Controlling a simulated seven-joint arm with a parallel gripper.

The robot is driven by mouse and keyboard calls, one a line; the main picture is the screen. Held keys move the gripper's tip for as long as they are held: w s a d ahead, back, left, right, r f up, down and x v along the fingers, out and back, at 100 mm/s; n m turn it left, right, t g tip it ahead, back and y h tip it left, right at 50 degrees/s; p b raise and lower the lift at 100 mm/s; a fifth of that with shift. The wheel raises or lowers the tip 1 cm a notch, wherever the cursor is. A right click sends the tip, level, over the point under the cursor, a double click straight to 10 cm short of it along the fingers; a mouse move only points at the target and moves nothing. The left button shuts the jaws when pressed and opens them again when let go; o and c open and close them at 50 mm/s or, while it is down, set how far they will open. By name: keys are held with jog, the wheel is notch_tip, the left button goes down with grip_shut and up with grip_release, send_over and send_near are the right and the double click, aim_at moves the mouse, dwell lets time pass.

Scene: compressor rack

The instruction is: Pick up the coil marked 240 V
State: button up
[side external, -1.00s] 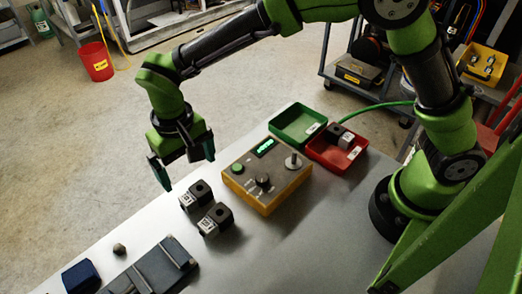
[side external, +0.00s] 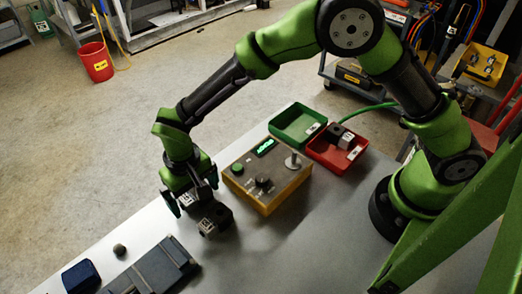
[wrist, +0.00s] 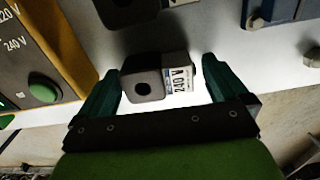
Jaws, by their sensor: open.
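A dark block-shaped coil (wrist: 143,85) with a round hole and a white label lies between my fingers in the wrist view; its sideways label appears to read 240 V. In the side view the same coil (side external: 187,199) is partly hidden by my gripper (side external: 191,195). My gripper (wrist: 160,75) is open, one finger on each side of this coil, with visible gaps in the wrist view. A second similar coil (side external: 216,219) lies on the bench just nearer the camera; its label is too small to read. Part of it shows at the wrist view's top edge (wrist: 125,9).
A yellow test box (side external: 265,175) with a lit display and green button stands right of my gripper. Behind it are an empty green tray (side external: 276,129) and a red tray (side external: 325,159) holding a coil. A grey-blue fixture (side external: 155,268), a blue block (side external: 81,277) and a small knob (side external: 119,249) lie front left.

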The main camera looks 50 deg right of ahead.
jog(key=c, duration=0.9)
jog(key=shift+c, duration=0.5)
jog(key=shift+r, duration=0.1)
